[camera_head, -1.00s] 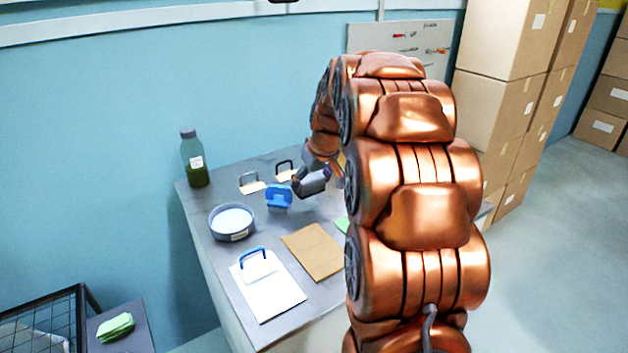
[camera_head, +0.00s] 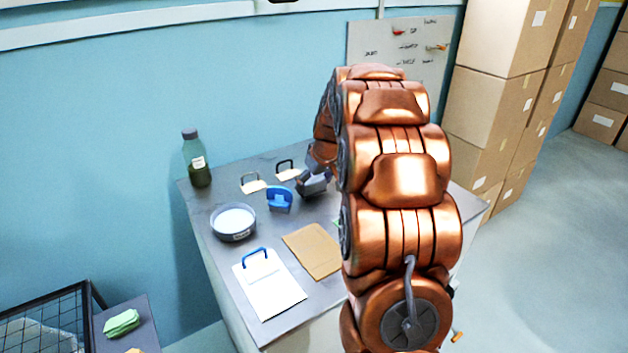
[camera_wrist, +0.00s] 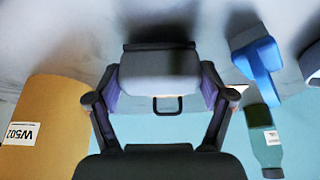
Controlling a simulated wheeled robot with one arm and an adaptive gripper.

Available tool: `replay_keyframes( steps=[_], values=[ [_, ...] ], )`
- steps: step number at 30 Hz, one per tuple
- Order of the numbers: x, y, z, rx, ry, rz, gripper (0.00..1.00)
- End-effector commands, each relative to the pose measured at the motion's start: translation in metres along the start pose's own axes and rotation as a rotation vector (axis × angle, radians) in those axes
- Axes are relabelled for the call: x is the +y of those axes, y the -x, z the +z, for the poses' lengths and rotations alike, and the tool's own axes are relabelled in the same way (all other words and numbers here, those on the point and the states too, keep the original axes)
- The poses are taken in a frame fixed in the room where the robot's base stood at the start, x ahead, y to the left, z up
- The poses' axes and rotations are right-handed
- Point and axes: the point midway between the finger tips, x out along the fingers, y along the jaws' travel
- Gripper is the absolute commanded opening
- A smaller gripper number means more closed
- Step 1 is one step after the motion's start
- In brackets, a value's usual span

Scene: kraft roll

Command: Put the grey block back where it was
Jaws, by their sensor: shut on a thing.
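My gripper (camera_wrist: 160,98) is shut on the grey block (camera_wrist: 158,72), with one finger on each side of it. A dark strip shows along the block's far edge in the wrist view. In the head view my gripper (camera_head: 314,178) is small and partly behind my arm, at the right of the grey desk (camera_head: 215,270). The block (camera_head: 313,190) is low over the desk there, to the right of a blue holder (camera_head: 279,200). I cannot tell whether the block touches the desk.
Two small handled blocks (camera_head: 253,184) (camera_head: 288,174) stand behind the holder. A labelled brown object (camera_wrist: 45,130) is beside my gripper in the wrist view.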

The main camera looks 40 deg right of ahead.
Motion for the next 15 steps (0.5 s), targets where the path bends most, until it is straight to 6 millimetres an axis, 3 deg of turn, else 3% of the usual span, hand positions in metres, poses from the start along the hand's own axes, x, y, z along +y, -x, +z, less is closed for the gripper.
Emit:
replay_keyframes(
  steps=[13, 14, 15],
  values=[
    [-0.0003, -0.0082, 0.0037, 0.0, 0.0, 0.0, 0.41],
    [-0.0003, -0.008, 0.0037, 0.0, 0.0, 0.0, 0.82],
    [-0.0003, -0.0071, 0.0034, -0.001, 0.0, 0.0, 0.86]
  ],
)
